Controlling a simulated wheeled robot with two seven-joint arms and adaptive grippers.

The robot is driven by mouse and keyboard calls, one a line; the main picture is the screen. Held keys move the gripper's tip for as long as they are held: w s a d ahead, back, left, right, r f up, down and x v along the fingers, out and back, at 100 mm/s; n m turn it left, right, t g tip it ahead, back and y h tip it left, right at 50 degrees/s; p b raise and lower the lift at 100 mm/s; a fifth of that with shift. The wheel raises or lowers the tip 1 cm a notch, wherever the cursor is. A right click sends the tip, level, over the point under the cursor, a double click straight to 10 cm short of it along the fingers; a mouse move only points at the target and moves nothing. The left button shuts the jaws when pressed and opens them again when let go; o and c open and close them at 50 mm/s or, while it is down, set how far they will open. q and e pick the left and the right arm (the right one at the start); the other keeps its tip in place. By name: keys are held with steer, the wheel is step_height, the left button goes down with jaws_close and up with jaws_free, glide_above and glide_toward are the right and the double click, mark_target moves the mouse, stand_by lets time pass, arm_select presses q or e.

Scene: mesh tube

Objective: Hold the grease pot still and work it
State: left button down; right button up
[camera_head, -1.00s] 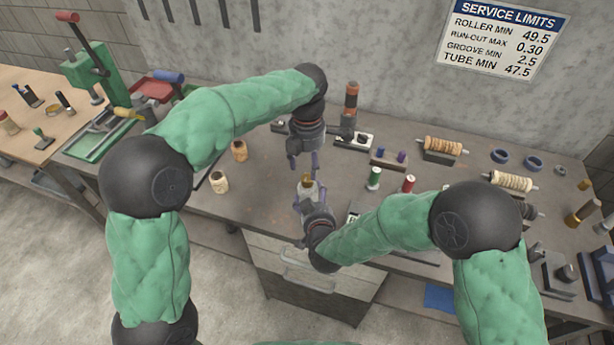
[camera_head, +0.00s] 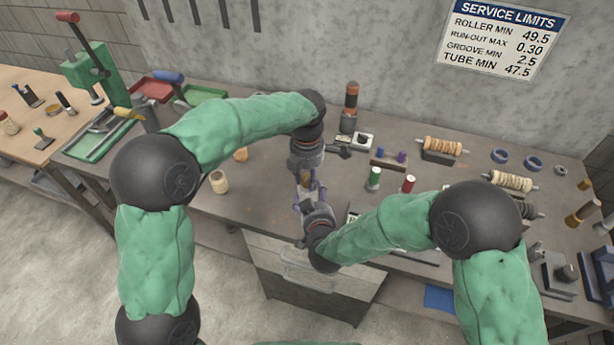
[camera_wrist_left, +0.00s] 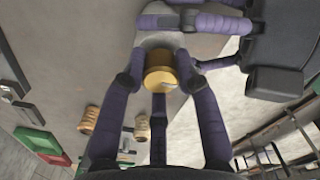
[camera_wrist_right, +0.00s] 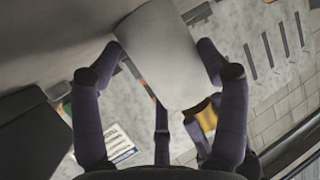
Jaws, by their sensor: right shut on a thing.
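The grease pot has a pale body (camera_wrist_right: 158,50), which fills the upper middle of the right wrist view, and a brass cap (camera_wrist_left: 160,75), seen from above in the left wrist view. My right gripper (camera_head: 305,197) is shut on the pale body, with purple fingers on both sides of it. My left gripper (camera_head: 300,172) is directly above the pot, its fingers spread around the brass cap. In the left wrist view the fingertips are close to the cap's sides; contact is not clear. In the head view the grippers hide most of the pot.
A green spool (camera_head: 374,178) and a red spool (camera_head: 408,184) stand to the right of the grippers. A pale roll (camera_head: 218,182) stands to the left. Shafts with wound rollers (camera_head: 443,146) lie farther right. The bench front edge is close behind the right gripper.

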arm_select(q)
steer(key=shift+m, duration=0.4)
